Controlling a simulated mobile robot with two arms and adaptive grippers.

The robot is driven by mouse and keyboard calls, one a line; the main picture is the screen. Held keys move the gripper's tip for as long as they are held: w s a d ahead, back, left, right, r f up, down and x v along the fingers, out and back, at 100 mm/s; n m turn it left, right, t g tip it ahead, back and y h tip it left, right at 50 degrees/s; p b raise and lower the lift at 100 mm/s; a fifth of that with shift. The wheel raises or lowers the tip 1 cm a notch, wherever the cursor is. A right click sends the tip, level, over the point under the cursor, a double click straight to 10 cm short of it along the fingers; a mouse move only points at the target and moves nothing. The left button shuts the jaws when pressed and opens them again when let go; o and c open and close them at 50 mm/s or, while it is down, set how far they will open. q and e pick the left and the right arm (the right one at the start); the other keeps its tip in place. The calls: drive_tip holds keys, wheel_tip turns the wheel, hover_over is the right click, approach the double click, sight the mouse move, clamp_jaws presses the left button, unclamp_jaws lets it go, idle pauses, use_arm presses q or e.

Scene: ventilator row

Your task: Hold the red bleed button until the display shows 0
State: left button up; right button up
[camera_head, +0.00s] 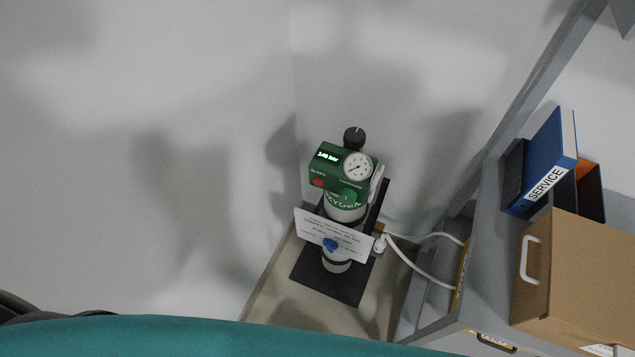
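The red bleed button (318,183) is a small red knob on the left of the front face of a green regulator block. The display (328,156) on the block glows with green digits, too small to read surely. The block tops a white oxygen cylinder (344,213) standing on a black plate. Nothing touches the button. Neither of my grippers is in view.
A white card (333,236) hangs in front of the cylinder. White hoses (422,264) run right towards a grey shelf holding a cardboard box (575,280) and a blue SERVICE binder (548,165). A teal surface (200,338) crosses the bottom. The left side is open.

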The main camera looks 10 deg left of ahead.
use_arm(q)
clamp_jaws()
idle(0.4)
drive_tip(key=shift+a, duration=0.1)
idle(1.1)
